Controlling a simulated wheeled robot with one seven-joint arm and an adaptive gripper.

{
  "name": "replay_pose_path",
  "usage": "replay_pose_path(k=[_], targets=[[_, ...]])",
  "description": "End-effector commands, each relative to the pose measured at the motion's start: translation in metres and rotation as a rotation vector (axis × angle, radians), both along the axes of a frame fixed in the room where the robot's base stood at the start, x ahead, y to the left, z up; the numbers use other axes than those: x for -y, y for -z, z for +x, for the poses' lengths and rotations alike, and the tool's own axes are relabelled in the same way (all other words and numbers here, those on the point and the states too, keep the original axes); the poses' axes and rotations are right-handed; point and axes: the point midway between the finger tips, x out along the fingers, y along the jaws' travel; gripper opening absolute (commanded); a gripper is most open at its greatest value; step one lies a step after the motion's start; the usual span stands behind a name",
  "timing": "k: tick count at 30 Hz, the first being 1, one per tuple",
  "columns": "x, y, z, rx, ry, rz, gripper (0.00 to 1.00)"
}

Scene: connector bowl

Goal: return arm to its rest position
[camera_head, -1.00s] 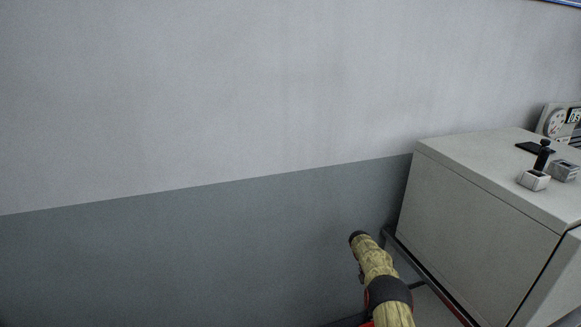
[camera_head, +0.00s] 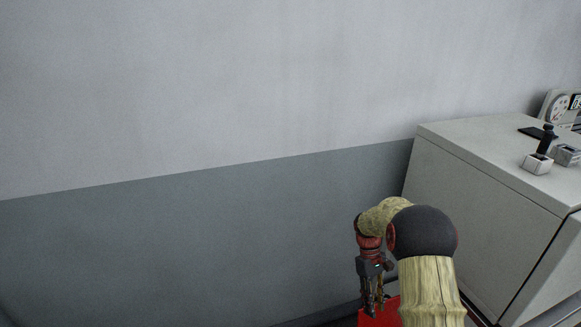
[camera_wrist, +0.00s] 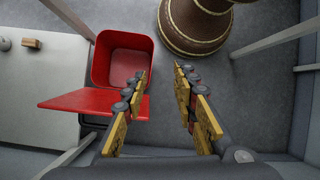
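My gripper (camera_head: 373,292) hangs pointing down at the lower middle-right of the head view, below my bent arm. In the wrist view my gripper (camera_wrist: 162,76) has its two yellow-and-black fingers apart, with only bare floor between them. It is open and holds nothing. My arm hides part of the space behind it in the head view.
A red bin (camera_wrist: 123,66) with its lid swung open stands on the floor beside the fingers; part of it shows in the head view (camera_head: 379,318). A grey cabinet (camera_head: 470,190) stands at right with small devices on top. A plain wall (camera_head: 200,100) lies behind.

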Motion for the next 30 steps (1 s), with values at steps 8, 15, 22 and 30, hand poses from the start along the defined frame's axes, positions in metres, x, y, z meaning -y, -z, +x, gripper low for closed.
replay_pose_path(k=[8, 15, 22, 30], targets=[[-0.023, -0.072, -0.041, 0.193, 0.207, -0.046, 0.29], [-0.041, -0.122, -0.087, 0.343, 0.355, -0.052, 0.29], [-0.055, -0.157, -0.139, 0.474, 0.460, -0.034, 0.29], [-0.068, -0.184, -0.203, 0.617, 0.519, 0.009, 0.29]])
